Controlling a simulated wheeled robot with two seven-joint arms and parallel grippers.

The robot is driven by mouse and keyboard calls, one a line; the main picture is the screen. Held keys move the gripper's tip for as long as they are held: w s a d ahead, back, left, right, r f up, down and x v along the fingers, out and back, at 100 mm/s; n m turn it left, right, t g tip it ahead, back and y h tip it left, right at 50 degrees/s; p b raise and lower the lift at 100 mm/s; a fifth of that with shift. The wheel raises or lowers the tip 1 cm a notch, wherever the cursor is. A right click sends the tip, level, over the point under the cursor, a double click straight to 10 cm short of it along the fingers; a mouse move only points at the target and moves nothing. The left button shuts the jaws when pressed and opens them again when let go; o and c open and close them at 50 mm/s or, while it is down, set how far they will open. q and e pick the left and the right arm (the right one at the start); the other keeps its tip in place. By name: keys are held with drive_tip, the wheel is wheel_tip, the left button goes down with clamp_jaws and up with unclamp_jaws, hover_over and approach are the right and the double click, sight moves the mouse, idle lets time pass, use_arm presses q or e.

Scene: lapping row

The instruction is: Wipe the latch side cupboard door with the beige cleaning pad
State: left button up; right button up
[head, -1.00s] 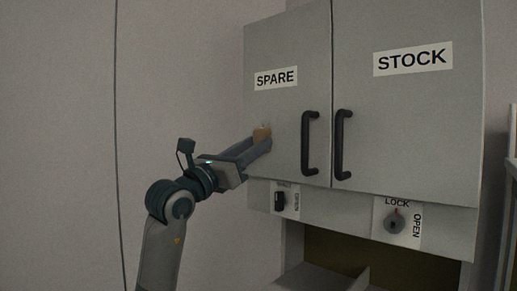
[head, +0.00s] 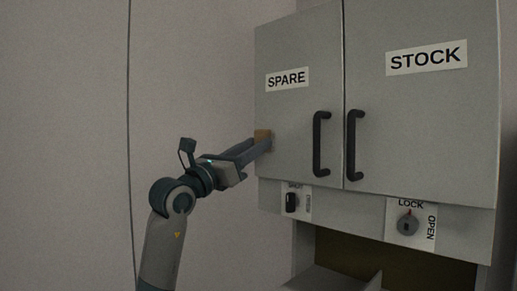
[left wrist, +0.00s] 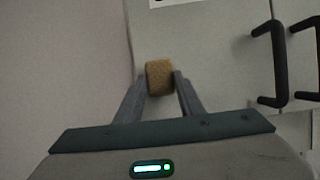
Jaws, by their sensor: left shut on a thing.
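The cupboard's left door (head: 300,100), labelled SPARE, is shut; below it is a black latch (head: 291,202) on a small label plate. My left gripper (head: 264,143) is shut on the beige cleaning pad (head: 262,134), held at the lower left part of this door, close to its left edge. In the left wrist view the pad (left wrist: 159,78) sits between the two fingertips, over the door's edge region; whether it touches the door is hard to tell. My right gripper is not in view.
The STOCK door (head: 420,110) is shut, with a LOCK/OPEN knob (head: 408,224) below. Two black handles, the left (head: 318,143) and the right (head: 351,145), stick out near the middle seam. An open shelf space (head: 350,262) lies underneath. Bare wall is at left.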

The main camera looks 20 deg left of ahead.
use_arm(q)
drive_tip(key=shift+w+a, duration=0.25)
drive_tip(key=shift+a, duration=0.5)
drive_tip(key=shift+r, duration=0.15)
drive_tip(key=shift+r+p, duration=0.4)
drive_tip(key=shift+r, duration=0.15)
drive_tip(key=shift+d, duration=0.15)
drive_tip(key=shift+s+d, duration=0.3)
drive_tip(key=shift+d, duration=0.55)
drive_tip(key=shift+s+d, duration=0.3)
drive_tip(key=shift+d, duration=0.55)
drive_tip(key=shift+d, duration=0.15)
drive_tip(key=shift+s+d+b, duration=0.15)
drive_tip(key=shift+s+d, duration=0.2)
drive_tip(key=shift+d, duration=0.5)
drive_tip(key=shift+s+d+b, duration=0.15)
drive_tip(key=shift+s+d, duration=0.15)
drive_tip(key=shift+d, duration=0.5)
